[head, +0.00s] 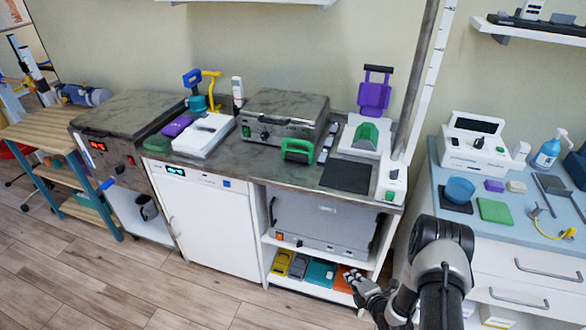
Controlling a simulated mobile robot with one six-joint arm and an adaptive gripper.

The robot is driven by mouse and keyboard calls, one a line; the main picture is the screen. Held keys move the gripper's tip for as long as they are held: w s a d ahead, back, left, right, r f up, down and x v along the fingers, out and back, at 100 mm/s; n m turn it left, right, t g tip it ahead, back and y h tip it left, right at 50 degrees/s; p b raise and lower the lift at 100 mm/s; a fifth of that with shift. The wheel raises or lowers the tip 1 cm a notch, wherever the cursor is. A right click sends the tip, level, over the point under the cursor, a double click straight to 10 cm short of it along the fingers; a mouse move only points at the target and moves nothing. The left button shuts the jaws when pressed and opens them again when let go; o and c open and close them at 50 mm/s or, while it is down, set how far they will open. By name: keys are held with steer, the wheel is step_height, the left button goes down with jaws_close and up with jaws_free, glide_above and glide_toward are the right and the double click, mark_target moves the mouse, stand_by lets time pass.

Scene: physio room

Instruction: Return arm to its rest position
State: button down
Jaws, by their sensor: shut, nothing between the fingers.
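My arm rises at the lower right of the head view, in front of the cabinet. My gripper (352,277) points up and left, in front of the right end of the low open shelf. It is shut and nothing shows in it. It overlaps the orange flat item (342,279) in the picture; I cannot tell how far apart they are.
A dark counter (235,165) holds a grey metal box (285,117), a green handled item (297,150) and a black mat (346,176). A blue-topped cabinet (450,195) stands at right. A tall pole (415,85) rises between them. The wooden floor (120,285) at left is clear.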

steer(key=w+d+r+m+g+h, duration=0.15)
steer(key=r+m, duration=0.25)
steer(key=r, duration=0.9)
steer(key=w+d+r+m+g+h, duration=0.1)
steer(key=w+d+r+m+h, duration=0.15)
steer(key=r, duration=1.05)
steer(key=s+a+r+m+g, duration=0.25)
steer(key=s+r+m, duration=0.5)
steer(key=r, duration=0.55)
steer(key=s+a+r+m, duration=0.2)
steer(key=s+r+m, duration=0.1)
steer(key=s, duration=0.6)
steer(key=s+a+r+m+g, duration=0.1)
steer(key=s+a+r+m, duration=0.1)
steer(key=s, duration=0.8)
steer(key=s+a+r+m+g, duration=0.1)
steer(key=s+a+r+m, duration=0.2)
steer(key=s, duration=0.6)
steer(key=shift+s+a+r+m+y, duration=0.2)
steer(key=shift+a+r+m+y, duration=0.1)
steer(key=shift+a+r, duration=0.1)
